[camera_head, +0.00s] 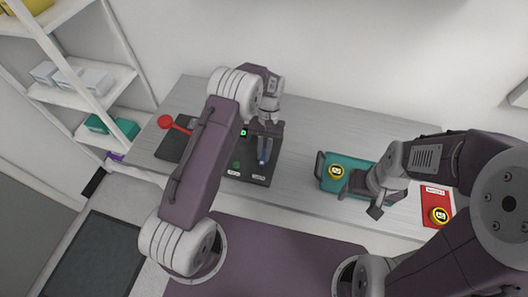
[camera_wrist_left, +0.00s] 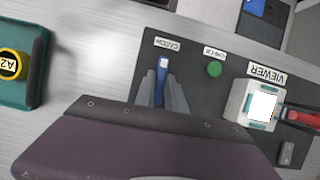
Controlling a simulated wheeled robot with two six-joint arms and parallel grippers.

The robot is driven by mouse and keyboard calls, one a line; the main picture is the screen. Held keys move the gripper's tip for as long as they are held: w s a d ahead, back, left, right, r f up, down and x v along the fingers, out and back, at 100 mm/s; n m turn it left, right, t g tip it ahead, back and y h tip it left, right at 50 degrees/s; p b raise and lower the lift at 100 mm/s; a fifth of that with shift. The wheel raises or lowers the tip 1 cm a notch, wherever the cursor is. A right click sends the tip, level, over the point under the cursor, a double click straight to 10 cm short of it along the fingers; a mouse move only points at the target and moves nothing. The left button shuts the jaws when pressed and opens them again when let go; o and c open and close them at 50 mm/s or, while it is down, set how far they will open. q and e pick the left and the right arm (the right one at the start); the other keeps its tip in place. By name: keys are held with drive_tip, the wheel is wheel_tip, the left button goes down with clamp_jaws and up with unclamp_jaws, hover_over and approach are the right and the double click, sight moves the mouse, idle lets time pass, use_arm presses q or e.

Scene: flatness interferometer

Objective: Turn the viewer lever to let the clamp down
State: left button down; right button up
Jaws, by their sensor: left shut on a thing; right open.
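The viewer (camera_wrist_left: 246,92), a white block with a bright window, stands on the dark panel beside its VIEWER label in the left wrist view. A red lever arm (camera_wrist_left: 304,117) shows at its side; its red knob (camera_head: 165,121) shows at the panel's left in the head view. My left gripper (camera_head: 264,150) is shut on a small blue lever (camera_wrist_left: 162,64) by a label that seems to read CATCH, apart from the red lever. My left arm hides much of the viewer area in the head view. I cannot make out the clamp.
The dark panel (camera_wrist_left: 205,87) also carries a green button (camera_wrist_left: 214,69). A teal tray (camera_head: 360,165) holds a yellow round piece (camera_head: 336,171). A red mat (camera_head: 431,201) with another yellow piece (camera_head: 439,215) lies at right. The table's back middle is clear. Shelves (camera_head: 85,65) stand left.

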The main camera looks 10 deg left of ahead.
use_arm(q)
drive_tip(key=c, duration=1.4)
unclamp_jaws()
drive_tip(key=shift+r, duration=0.1)
drive_tip(key=b+v, duration=0.1)
drive_tip(key=v, duration=0.8)
drive_tip(key=shift+b, duration=0.4)
drive_tip(key=shift+s, duration=0.1)
